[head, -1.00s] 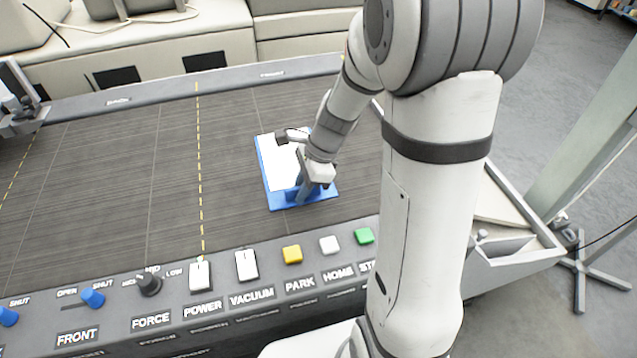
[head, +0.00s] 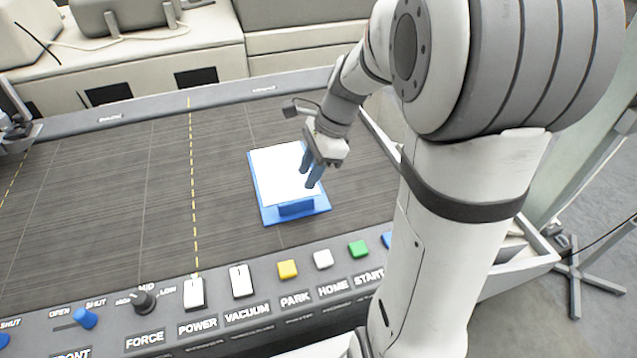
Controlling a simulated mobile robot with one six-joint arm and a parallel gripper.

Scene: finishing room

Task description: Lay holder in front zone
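The holder (head: 268,214) is a blue board with a white sheet (head: 275,170) on it and a raised blue block (head: 297,208) at its near end. It lies flat on the dark bed, right of the yellow dashed line (head: 193,180), close to the control panel. Part of the sheet is hidden behind the fingers.
The near panel carries a FRONT lever (head: 84,318), a FORCE knob (head: 143,301), POWER (head: 194,294) and VACUUM (head: 241,280) switches and several coloured buttons. The bed left of the holder is bare. A grey machine part (head: 12,124) stands at the far left.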

